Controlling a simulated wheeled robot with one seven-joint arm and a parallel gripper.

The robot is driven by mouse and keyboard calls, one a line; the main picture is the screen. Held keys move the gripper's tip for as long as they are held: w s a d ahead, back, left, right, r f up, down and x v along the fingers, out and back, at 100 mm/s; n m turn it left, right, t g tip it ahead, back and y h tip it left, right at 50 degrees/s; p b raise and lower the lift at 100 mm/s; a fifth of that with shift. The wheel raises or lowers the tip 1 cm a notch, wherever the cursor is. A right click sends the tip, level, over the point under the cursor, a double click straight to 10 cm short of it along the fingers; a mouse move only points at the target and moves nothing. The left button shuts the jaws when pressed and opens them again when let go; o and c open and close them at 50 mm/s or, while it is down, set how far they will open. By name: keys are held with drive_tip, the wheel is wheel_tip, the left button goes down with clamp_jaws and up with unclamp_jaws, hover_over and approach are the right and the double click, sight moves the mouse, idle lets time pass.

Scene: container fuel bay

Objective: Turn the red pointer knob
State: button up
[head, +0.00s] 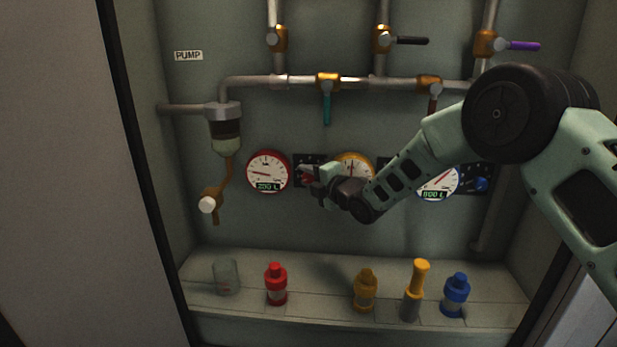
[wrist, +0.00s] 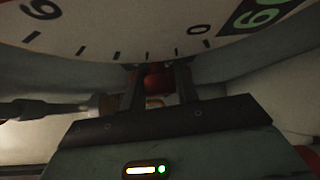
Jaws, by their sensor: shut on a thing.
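The red pointer knob (head: 306,178) is on a small black panel (head: 309,159) just right of the red-rimmed gauge (head: 268,172). My gripper (head: 312,174) reaches in from the right at the panel and hides most of the knob. In the wrist view, the two dark fingers of my gripper (wrist: 157,75) stand on either side of the red knob (wrist: 154,82) and are shut on it. The knob's pointing direction cannot be made out.
A yellow-rimmed gauge (head: 352,165) lies behind my wrist, and a blue-rimmed gauge (head: 438,182) is further right. Pipes with valve handles run above.

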drive_tip(key=shift+b, duration=0.3)
